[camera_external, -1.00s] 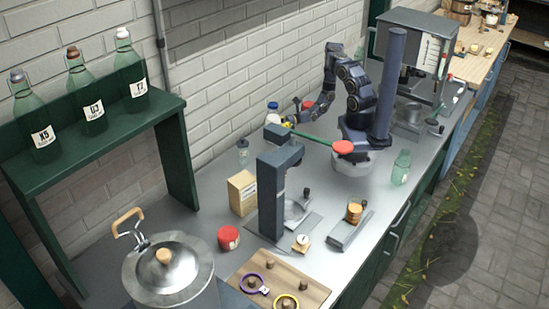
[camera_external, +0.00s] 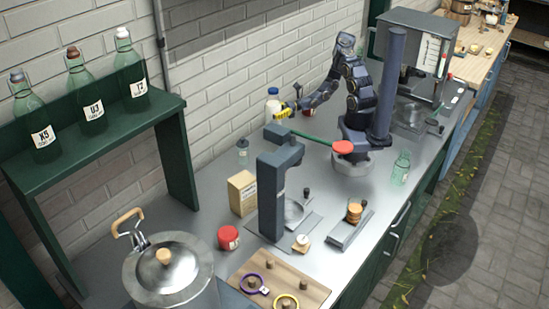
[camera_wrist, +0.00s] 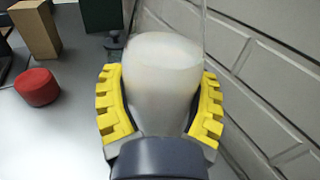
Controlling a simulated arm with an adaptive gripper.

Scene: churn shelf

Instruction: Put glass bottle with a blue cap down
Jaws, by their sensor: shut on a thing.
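The glass bottle with a blue cap (camera_external: 272,104) is upright near the brick wall and looks filled with something white. My gripper (camera_external: 281,113) has yellow fingers and is shut on the bottle's body. In the wrist view the milky bottle (camera_wrist: 160,72) sits between both yellow finger pads, and its cap is out of that view. Its base is hidden there, so I cannot tell whether it touches the counter.
The steel counter (camera_external: 205,203) holds a tan box (camera_external: 242,193), a red tin (camera_external: 228,238), a dark press-like stand (camera_external: 271,196) and a large pot (camera_external: 168,270). A green rod with a red end (camera_external: 343,147) crosses near my arm. A green shelf (camera_external: 95,140) carries three bottles.

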